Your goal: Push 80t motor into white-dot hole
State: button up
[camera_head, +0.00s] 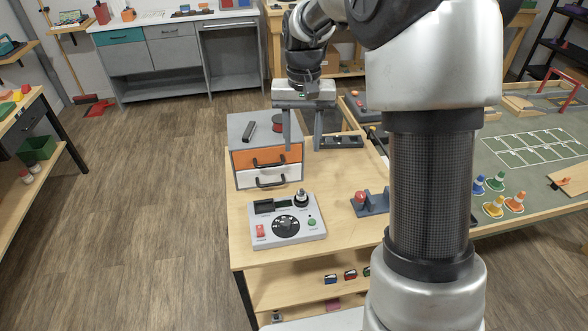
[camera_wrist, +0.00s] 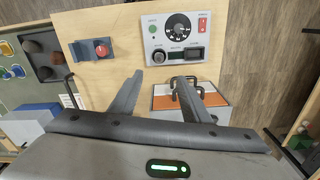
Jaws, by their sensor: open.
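My gripper (camera_head: 304,146) is open, its two fingers apart and pointing down over the wooden workbench (camera_head: 240,243), with nothing seen between them. It also shows open in the wrist view (camera_wrist: 158,77). In the head view it is in front of the right side of the grey drawer unit (camera_head: 240,160). I cannot pick out an 80t motor or a white-dot hole for certain. A dark tray (camera_head: 341,141) lies beyond the right finger; its contents are too small to read. In the wrist view a dark tray with brown round pieces (camera_wrist: 35,46) is at left.
A control panel (camera_head: 285,228) with a dial sits at the bench front. A blue-grey stand (camera_head: 375,205) holds a red knob (camera_head: 361,197). A black bar (camera_head: 249,131) and a red-and-black spool (camera_head: 277,124) lie on the drawer unit. My arm hides part of the bench's right side.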

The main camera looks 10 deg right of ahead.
send_over(302, 190)
jog(key=f, duration=1.3)
jog(key=shift+w+a, duration=0.15)
jog(key=shift+w, duration=0.05)
jog(key=shift+s+f, duration=0.2)
jog(key=shift+f, duration=2.45)
jog(key=shift+c, duration=0.3)
grip_shut()
